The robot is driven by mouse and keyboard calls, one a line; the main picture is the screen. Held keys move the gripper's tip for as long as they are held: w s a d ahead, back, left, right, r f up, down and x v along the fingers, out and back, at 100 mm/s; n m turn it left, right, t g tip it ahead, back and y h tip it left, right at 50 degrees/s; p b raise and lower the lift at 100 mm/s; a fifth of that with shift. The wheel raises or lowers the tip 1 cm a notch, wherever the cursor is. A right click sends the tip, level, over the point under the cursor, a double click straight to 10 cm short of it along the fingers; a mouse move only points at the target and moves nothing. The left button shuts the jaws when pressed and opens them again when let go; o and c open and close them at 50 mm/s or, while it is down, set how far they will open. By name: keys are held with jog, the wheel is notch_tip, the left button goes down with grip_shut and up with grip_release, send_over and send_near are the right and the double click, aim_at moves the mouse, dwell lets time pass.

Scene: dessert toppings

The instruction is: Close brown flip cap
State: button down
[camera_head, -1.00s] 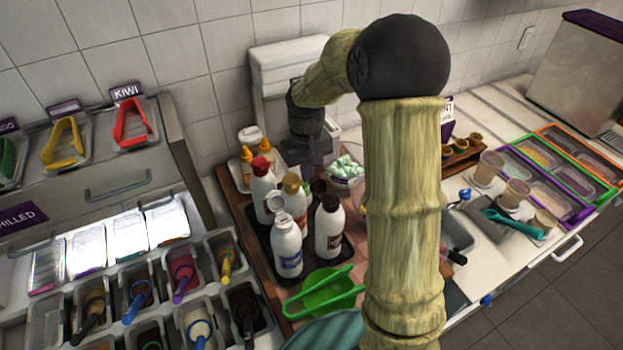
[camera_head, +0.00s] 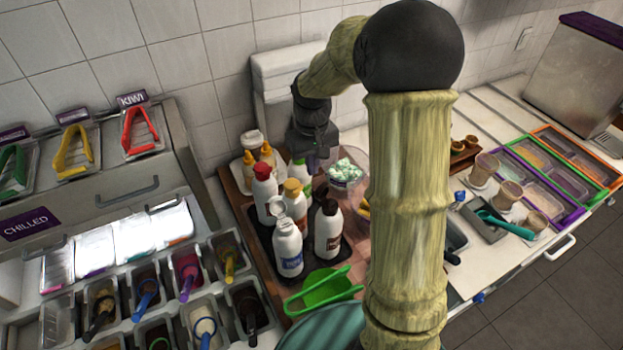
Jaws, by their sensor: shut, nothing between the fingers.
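The brown-capped bottle (camera_head: 328,232) is white with a dark label and stands upright at the right of a group of bottles. Its brown cap (camera_head: 329,206) is small and dark here; I cannot tell whether its lid is up or down. My gripper (camera_head: 313,160) is dark, shut and empty, pointing down behind and above the bottles. It appears apart from the brown cap. My arm's thick upper link hides the area right of the bottle.
A white bottle (camera_head: 288,246) with a raised white flip lid, a red-capped bottle (camera_head: 263,195) and a yellow-capped bottle (camera_head: 295,200) stand close by. A bowl of mint-coloured pieces (camera_head: 345,174) stands behind, right of my gripper.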

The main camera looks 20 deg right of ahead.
notch_tip(320, 180, up, 3)
jog(key=shift+r+p, duration=0.1)
jog(key=shift+p, duration=0.85)
jog(key=s+f+m+t+b, duration=0.1)
jog(key=s+f+b, duration=0.3)
jog(key=s, duration=0.4)
jog(key=s+a+f+m+t+b, duration=0.1)
jog(key=s+f+b, duration=0.2)
jog(key=s, duration=0.4)
jog(key=shift+s+f+t+b, duration=0.3)
jog(key=shift+s+f+b, duration=0.1)
jog(key=shift+f, duration=0.3)
jog(key=c, duration=1.4)
grip_release()
jog(key=shift+w, duration=0.1)
